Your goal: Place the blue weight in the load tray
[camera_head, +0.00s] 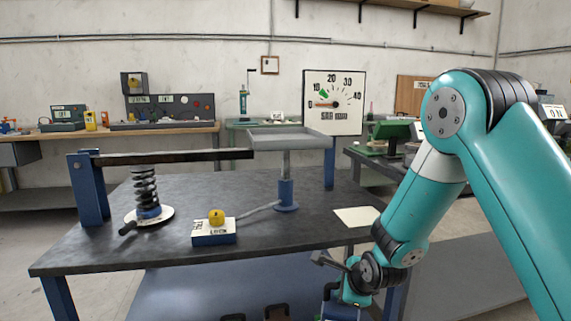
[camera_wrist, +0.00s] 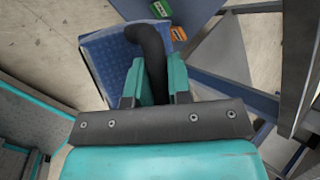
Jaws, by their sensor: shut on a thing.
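The load tray (camera_head: 292,139) is a grey, shallow, empty-looking tray on a post in a blue sleeve, standing on the dark bench top. My gripper (camera_wrist: 163,82) has its teal fingers shut on a black curved handle. The handle belongs to what looks like the blue weight (camera_wrist: 108,55), a textured blue block beyond the fingers in the wrist view. In the head view my gripper (camera_head: 352,292) is at the bottom edge, below the bench top and right of centre. It is partly cut off, and little of the weight shows there.
The bench (camera_head: 170,245) carries a lever beam (camera_head: 180,156), a coil spring (camera_head: 146,188), a lock box with a yellow knob (camera_head: 215,219) and a paper sheet (camera_head: 357,217). A dial gauge (camera_head: 334,102) stands behind the tray. Dark handles (camera_head: 276,312) show low at the frame bottom.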

